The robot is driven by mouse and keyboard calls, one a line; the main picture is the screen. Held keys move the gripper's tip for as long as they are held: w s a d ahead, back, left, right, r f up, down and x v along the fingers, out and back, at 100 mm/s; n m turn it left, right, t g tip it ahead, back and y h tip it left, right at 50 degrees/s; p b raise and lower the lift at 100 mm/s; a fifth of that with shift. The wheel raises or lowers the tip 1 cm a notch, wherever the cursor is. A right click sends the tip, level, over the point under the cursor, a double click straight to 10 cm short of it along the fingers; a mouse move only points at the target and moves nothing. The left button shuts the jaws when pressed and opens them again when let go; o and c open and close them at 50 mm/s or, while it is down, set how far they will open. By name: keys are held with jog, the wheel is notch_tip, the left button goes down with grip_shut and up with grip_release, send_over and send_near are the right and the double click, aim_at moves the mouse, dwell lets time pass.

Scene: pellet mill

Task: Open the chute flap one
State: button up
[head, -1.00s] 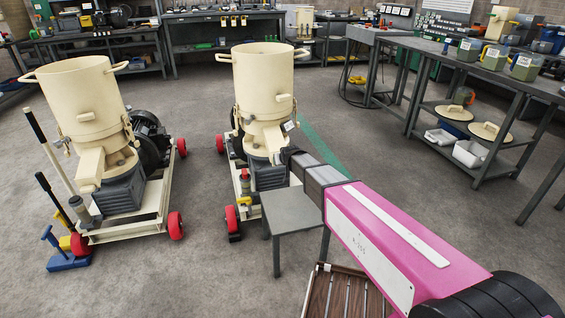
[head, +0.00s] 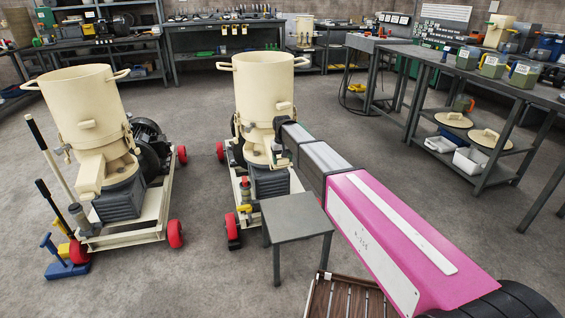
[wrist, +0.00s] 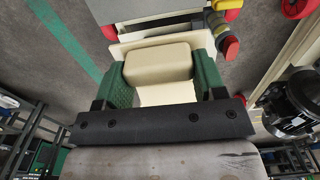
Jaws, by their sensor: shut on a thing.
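Two cream pellet mills stand on wheeled frames, a left one (head: 88,108) and a right one (head: 262,85). My gripper (wrist: 163,72) is at the right mill's outlet, below its drum. In the wrist view its two green fingers stand on either side of a cream block (wrist: 157,61), which looks like the chute flap's handle part, and are shut on it. In the head view my gripper's end and arm hide most of this flap. The left mill's chute (head: 91,172) shows freely.
A small grey table (head: 296,217) stands in front of the right mill, under my arm. A blue-based tool (head: 66,268) stands by the left mill. A long workbench (head: 480,72) runs along the right. Open floor lies between.

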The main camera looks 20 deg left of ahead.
jog(key=shift+w+a+r+g+h, duration=0.15)
jog(key=shift+w+r+g+h, duration=0.1)
jog(key=shift+g+h, duration=0.25)
dwell(0.3)
jog(key=o, duration=1.3)
jog(key=shift+r, duration=0.2)
jog(key=r, duration=0.7)
jog(key=w+r, duration=0.1)
jog(key=r, duration=0.2)
jog(key=shift+a+r, duration=0.25)
jog(key=shift+a, duration=0.05)
